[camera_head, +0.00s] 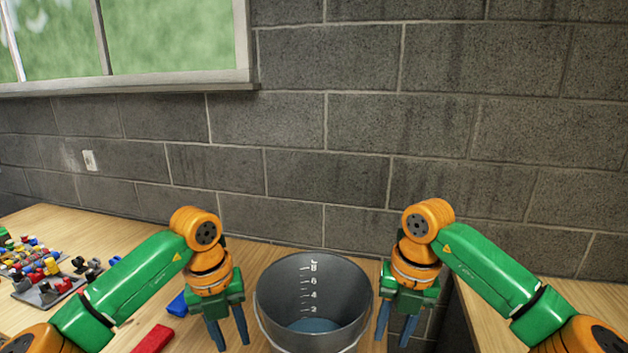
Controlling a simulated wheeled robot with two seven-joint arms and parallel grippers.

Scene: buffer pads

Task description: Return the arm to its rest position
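My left gripper (228,335) hangs fingers down over the wooden table, just left of a metal bucket. Its two blue fingers are apart, with nothing seen between them. My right gripper (393,335) hangs fingers down just right of the bucket, near the table's right edge. Its blue fingers are also apart and empty. Both green and orange arms are bent, coming in from the lower corners.
The grey bucket (268,300) with scale marks stands between the grippers, bluish at its bottom. A red block (153,339) and a blue block (178,305) lie left on the table (130,232). Small coloured parts (45,268) crowd the far left. A block wall (330,180) stands behind.

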